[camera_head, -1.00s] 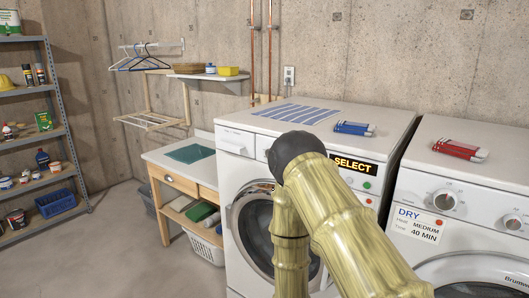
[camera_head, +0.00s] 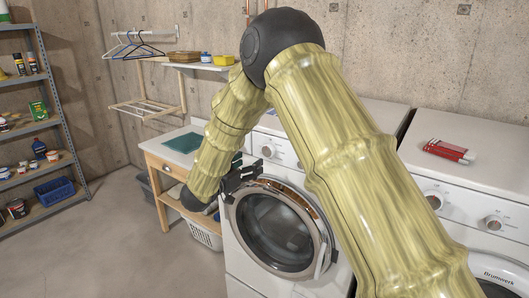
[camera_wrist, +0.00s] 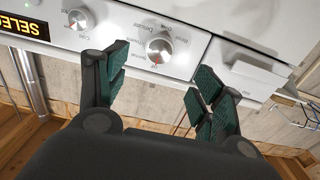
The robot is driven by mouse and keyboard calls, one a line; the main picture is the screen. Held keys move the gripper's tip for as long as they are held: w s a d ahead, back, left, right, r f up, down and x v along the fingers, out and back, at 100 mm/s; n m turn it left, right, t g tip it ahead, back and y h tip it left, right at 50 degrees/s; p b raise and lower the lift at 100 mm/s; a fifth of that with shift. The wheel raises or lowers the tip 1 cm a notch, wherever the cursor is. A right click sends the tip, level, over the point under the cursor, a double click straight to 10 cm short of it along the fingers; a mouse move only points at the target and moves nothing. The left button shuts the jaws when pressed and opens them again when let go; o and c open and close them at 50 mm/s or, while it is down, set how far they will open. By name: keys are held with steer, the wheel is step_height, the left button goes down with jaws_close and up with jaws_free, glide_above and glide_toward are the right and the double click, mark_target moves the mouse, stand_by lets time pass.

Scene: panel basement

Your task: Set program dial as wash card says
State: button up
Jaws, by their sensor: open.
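The washer's larger dial (camera_wrist: 159,47), silver with a light rim, shows in the wrist view on the white control panel, with small printed labels around it, some reading like "Delicates" and "Rinse". It also shows in the head view (camera_head: 268,150). A smaller dial (camera_wrist: 80,19) sits to its left in the wrist view. The lit display (camera_wrist: 20,25) beyond reads "SELE", cut off by the frame edge. My gripper (camera_wrist: 157,64) is open and empty, its dark green pads on either side of the larger dial in the picture, apart from it. I see no wash card.
My arm crosses the head view and hides much of the washer top and panel. The washer door (camera_head: 275,228) is below the panel. The dryer (camera_head: 470,150) stands right with a red object (camera_head: 447,151) on top. A wooden table (camera_head: 165,170) stands left. Floor ahead is clear.

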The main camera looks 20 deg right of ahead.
mark_target(267, 152)
steer(key=p+x, duration=0.4)
steer(key=x, duration=0.5)
steer(key=shift+w+d+p, duration=0.25)
steer(key=shift+d+p, duration=0.1)
steer(key=shift+f, duration=0.1)
steer(key=c, duration=1)
